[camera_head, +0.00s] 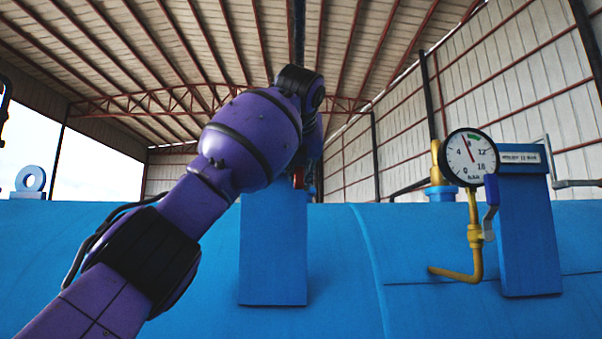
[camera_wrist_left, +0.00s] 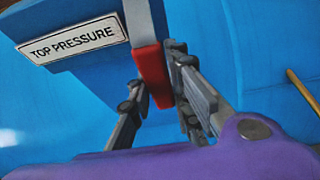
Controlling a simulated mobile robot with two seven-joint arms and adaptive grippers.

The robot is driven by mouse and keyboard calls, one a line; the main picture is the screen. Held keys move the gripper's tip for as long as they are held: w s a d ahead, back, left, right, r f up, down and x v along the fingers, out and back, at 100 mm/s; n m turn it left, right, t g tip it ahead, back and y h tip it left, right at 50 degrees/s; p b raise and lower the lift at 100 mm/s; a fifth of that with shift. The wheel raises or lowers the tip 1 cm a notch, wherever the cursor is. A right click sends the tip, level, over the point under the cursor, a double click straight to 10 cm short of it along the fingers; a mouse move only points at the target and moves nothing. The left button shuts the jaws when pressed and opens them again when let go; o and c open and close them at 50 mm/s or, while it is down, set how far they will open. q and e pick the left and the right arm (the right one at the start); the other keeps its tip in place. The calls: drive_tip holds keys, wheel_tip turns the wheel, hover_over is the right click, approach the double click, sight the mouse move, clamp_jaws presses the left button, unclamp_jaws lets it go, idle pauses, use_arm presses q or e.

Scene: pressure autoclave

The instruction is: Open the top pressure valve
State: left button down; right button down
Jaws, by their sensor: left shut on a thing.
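The top pressure valve's red handle (camera_wrist_left: 151,66) hangs down beside a blue block with a white "TOP PRESSURE" label (camera_wrist_left: 72,38) in the left wrist view. My left gripper (camera_wrist_left: 155,91) has its dark fingers on both sides of the handle's lower part and is shut on it. In the head view my purple left arm reaches up to the top of a blue post (camera_head: 273,250). Only a small red bit (camera_head: 298,178) shows there; the arm hides most of the handle and the fingers. My right gripper is in neither view.
The blue autoclave body (camera_head: 430,225) spans the lower head view. To the right stand a round pressure gauge (camera_head: 469,157), a yellow pipe (camera_head: 475,245), a blue lever (camera_head: 491,190) and another labelled blue post (camera_head: 528,235). A blue ring lug (camera_head: 30,179) is at far left.

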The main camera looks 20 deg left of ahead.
use_arm(q)
drive_tip(key=shift+f, duration=0.25)
drive_tip(key=c, duration=1.8)
unclamp_jaws()
drive_tip(key=shift+c, duration=0.2)
drive_tip(key=shift+o, duration=1.3)
drive_tip(key=shift+s+a+r, duration=0.1)
drive_tip(key=shift+s+r, duration=0.05)
drive_tip(key=shift+r, duration=0.05)
drive_tip(key=shift+s+r, duration=0.2)
drive_tip(key=shift+s, duration=0.1)
drive_tip(key=v, duration=1.1)
